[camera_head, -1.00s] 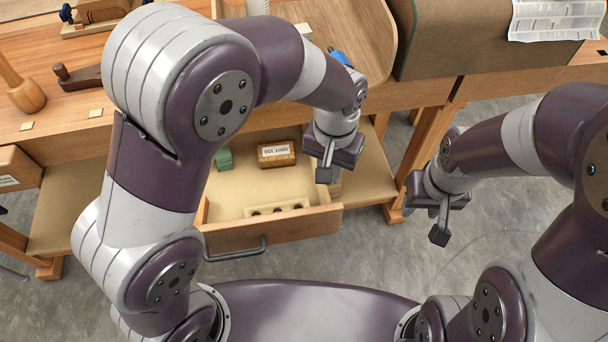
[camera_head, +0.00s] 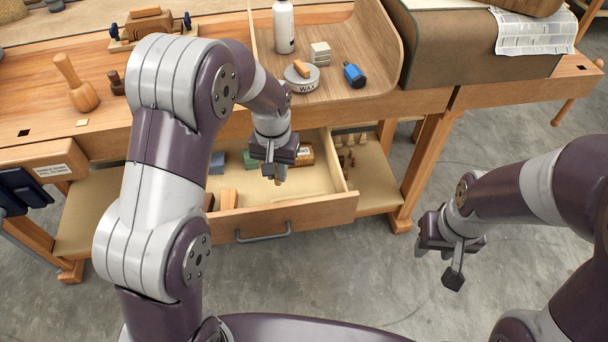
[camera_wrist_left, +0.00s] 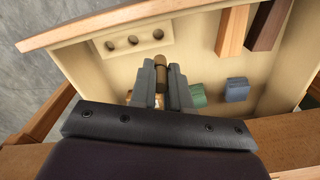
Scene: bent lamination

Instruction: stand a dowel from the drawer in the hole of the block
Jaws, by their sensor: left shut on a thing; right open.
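My left gripper (camera_head: 278,172) is over the open drawer (camera_head: 320,207), shut on a brown dowel (camera_head: 278,181). In the left wrist view the dowel (camera_wrist_left: 161,63) sticks out between the fingers (camera_wrist_left: 160,80). A pale block with three round holes (camera_wrist_left: 135,41) lies in the drawer near its front wall, just beyond the dowel in that view. The holes look empty. My right gripper (camera_head: 452,262) is open and empty, over the floor to the right of the bench.
The drawer also holds a labelled grit block (camera_head: 305,154), a green block (camera_head: 250,160), a blue block (camera_head: 217,163) and a wooden block (camera_head: 229,198).

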